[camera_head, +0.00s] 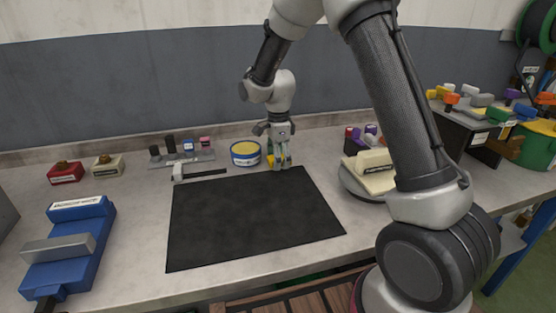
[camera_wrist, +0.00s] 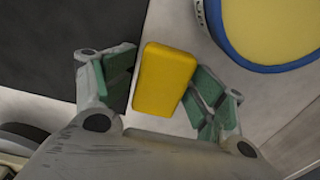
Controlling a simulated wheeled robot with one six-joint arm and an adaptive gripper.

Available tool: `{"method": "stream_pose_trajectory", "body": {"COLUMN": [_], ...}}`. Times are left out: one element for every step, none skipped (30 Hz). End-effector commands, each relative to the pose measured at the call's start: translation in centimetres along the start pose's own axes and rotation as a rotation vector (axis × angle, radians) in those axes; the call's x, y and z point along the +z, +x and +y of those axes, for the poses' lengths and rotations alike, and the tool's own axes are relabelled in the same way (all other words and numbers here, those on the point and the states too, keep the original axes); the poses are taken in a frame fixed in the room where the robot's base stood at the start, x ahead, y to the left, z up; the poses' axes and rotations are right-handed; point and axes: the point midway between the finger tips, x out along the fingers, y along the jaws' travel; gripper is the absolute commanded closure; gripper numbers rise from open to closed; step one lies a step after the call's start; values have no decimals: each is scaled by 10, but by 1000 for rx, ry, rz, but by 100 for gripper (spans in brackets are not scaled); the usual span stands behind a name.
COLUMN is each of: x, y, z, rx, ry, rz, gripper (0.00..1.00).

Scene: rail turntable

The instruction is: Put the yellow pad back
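The yellow pad (camera_wrist: 164,79) is a small rounded block on the pale bench top, seen whole in the wrist view. My gripper (camera_head: 279,164) is low over the bench at the far edge of the black mat. Its green-lined fingers stand on either side of the pad, with a gap showing on both sides, so it is open. In the head view the fingers mostly hide the pad. A round blue tin (camera_head: 245,160) with a yellow top stands just left of my gripper; its blue rim also shows in the wrist view (camera_wrist: 214,30).
The black mat (camera_head: 250,220) is bare. A rack (camera_head: 182,160) with several small pieces and a grey tool (camera_head: 178,172) lie left of the tin. A blue fixture (camera_head: 70,245) stands at left, a turntable (camera_head: 352,184) with a cream block (camera_head: 372,178) at right.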

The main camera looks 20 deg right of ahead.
Motion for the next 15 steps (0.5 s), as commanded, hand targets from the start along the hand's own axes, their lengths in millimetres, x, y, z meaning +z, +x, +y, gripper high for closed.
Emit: {"method": "stream_pose_trajectory", "body": {"x": [0, 0, 0, 0, 0, 0, 0, 0, 0, 0, 0, 0, 0, 0, 0], "y": [-6, -11, -18, -25, -32, -41, -49, -56, -66, -74, -80, -89, -96, -101, -108], "z": [-1, -1, -2, -2, -2, -2, -2, -2, -2, -2, -2, -2, -2, -2, -2], "rx": [-4, -5, -6, -8, -8, -9, -10, -9, -10, -10, -10, -9, -10, -10, -8], "ry": [0, 0, 0, 0, 0, 0, 0, 0, -1, -1, -1, -1, -1, -1, -1], "rz": [-1, -1, -2, -2, -2, -2, -2, -2, -2, -2, -2, -2, -2, -2, -2], "gripper": [34, 34, 34, 34, 34, 34, 34, 34, 34, 34, 34, 34, 34, 34, 34]}}
